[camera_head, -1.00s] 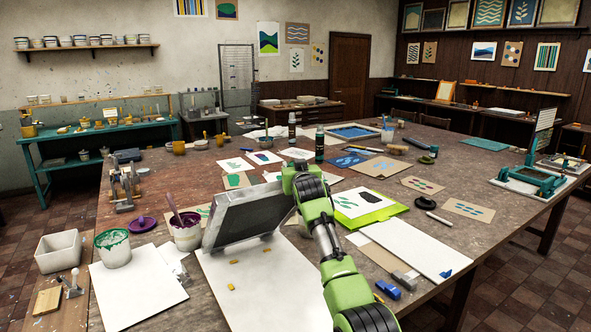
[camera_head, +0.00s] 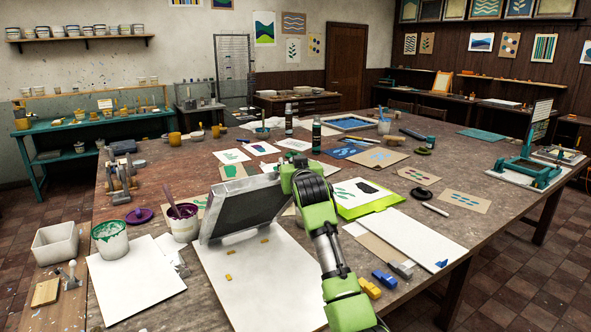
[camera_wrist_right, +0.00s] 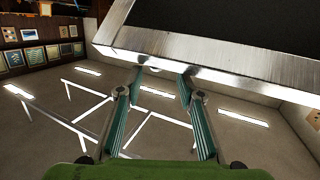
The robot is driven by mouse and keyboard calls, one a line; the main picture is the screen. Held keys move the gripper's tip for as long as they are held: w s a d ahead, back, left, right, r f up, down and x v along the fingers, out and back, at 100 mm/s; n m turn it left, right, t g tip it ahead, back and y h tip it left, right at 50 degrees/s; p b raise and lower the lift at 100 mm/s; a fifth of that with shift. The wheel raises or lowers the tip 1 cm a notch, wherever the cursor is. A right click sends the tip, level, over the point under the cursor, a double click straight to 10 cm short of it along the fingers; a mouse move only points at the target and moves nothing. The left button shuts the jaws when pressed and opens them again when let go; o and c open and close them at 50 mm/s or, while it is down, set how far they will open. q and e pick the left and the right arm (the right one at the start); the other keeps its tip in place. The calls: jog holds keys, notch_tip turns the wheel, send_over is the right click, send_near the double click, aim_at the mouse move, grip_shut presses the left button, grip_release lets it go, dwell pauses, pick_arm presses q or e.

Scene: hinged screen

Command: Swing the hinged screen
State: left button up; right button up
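The hinged screen (camera_head: 240,206) is a dark panel in a silver metal frame. It stands tilted up over a white board in the head view, its lower edge near the board and its far edge raised. My right arm comes in from the lower right, and my right gripper (camera_head: 291,170) is at the screen's raised right end; its fingers are hidden there. In the right wrist view, the two teal fingers (camera_wrist_right: 162,77) are apart, with the screen's metal frame (camera_wrist_right: 205,70) just beyond their tips. Whether they touch it I cannot tell. My left gripper is not in view.
The white board (camera_head: 262,285) lies under the screen. Beside it on the left stand a purple ink pot (camera_head: 183,228), a green ink pot (camera_head: 110,243) and a white sheet (camera_head: 135,280). A green sheet (camera_head: 375,205) and a white panel (camera_head: 405,230) lie right of my arm.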

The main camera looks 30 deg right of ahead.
jog(key=v, duration=0.6)
jog(key=shift+a, duration=0.15)
dwell(0.3)
